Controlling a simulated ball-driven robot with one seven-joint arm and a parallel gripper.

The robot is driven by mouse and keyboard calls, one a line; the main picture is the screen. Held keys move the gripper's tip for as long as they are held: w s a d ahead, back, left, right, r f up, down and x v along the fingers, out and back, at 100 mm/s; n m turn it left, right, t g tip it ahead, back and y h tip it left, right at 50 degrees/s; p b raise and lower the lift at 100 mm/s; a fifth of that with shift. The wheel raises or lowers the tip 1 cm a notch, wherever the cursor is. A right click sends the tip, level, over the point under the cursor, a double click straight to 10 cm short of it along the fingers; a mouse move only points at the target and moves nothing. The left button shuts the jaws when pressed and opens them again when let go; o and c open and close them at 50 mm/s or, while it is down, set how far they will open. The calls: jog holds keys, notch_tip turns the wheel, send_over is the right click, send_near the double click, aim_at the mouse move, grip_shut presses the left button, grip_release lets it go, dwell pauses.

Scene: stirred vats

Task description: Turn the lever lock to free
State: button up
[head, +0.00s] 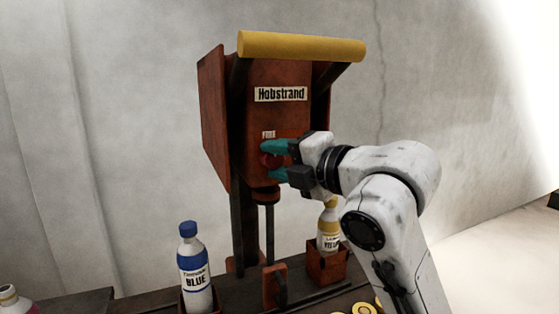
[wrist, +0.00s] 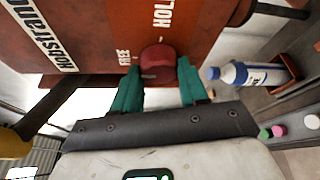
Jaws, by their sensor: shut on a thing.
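The lever lock is a round dark red knob (head: 269,160) low on the front of the rust-red machine (head: 282,121). My gripper (head: 274,160) reaches it from the right, with one teal finger above and one below. In the wrist view the knob (wrist: 158,63) sits between the teal fingertips (wrist: 161,78), which are shut on it. The label FREE (wrist: 124,57) is beside the knob, and the label HOLD (wrist: 163,13) is on another side. I cannot tell clearly which label the knob points to. The yellow lever bar (head: 300,46) is raised across the machine's top.
A blue-labelled bottle (head: 196,270) stands in a holder at the lower left. A yellow-labelled bottle (head: 328,228) stands in a red holder (head: 327,267) beneath my arm. A Hobstrand sign (head: 281,94) is above the knob.

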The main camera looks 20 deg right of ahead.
jog(key=o, duration=1.1)
jog(key=shift+c, duration=0.2)
jog(key=v, duration=1)
jog(key=shift+s+b, duration=0.35)
jog(key=shift+b, duration=0.1)
jog(key=shift+d+f, duration=0.1)
